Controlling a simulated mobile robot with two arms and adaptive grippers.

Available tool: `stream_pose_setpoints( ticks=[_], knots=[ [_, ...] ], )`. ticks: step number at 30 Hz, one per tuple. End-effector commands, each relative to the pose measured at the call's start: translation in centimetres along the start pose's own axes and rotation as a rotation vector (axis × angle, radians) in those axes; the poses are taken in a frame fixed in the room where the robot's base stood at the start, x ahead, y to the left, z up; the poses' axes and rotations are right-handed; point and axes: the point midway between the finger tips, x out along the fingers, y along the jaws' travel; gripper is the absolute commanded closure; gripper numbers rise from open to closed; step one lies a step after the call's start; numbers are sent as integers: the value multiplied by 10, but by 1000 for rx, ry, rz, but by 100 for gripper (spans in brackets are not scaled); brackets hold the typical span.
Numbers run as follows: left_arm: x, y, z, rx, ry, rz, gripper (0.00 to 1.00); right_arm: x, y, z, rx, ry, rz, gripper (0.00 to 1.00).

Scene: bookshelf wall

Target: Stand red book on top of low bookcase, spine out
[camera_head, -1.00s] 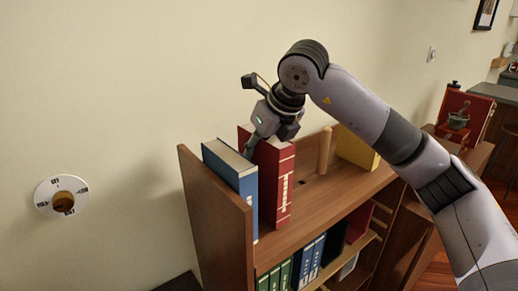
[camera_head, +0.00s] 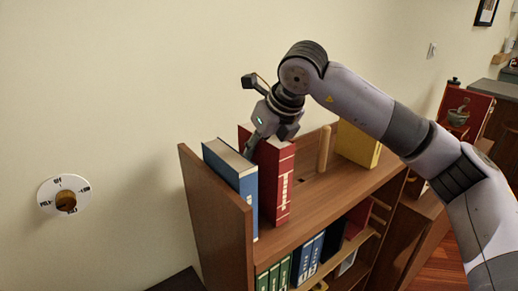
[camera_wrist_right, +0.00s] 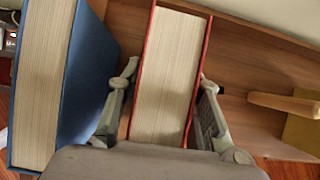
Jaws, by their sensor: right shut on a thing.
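The red book (camera_head: 280,185) stands upright on top of the low bookcase (camera_head: 320,205), its lettered spine facing out to the front. My right gripper (camera_head: 262,140) is shut on the red book from above and behind its top edge. In the right wrist view, the two fingers of my right gripper (camera_wrist_right: 163,112) lie on either side of the red book (camera_wrist_right: 168,70), whose page edges face the camera. The book appears to rest on the bookcase top. My left gripper is not in view.
A blue book (camera_head: 235,180) stands just left of the red one, beside the bookcase's raised side panel (camera_head: 215,215). A wooden peg (camera_head: 324,150) and a yellow book (camera_head: 358,146) stand to the right. Bare top lies between. Several books fill the shelf below. A round dial (camera_head: 64,196) is on the wall.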

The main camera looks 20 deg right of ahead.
Motion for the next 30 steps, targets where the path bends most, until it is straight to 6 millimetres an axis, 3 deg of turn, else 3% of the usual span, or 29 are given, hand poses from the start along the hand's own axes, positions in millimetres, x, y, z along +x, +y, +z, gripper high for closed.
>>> stream_pose_setpoints(
  ticks=[20, 21, 30],
  knots=[
    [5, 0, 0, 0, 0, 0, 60, 2, 0, 0, 0, -6, 1, 100],
    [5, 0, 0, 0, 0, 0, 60, 2, 0, 0, 0, -6, 1, 66],
    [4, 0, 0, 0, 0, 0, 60, 2, 0, -1, 0, -3, 0, 46]
  ],
)
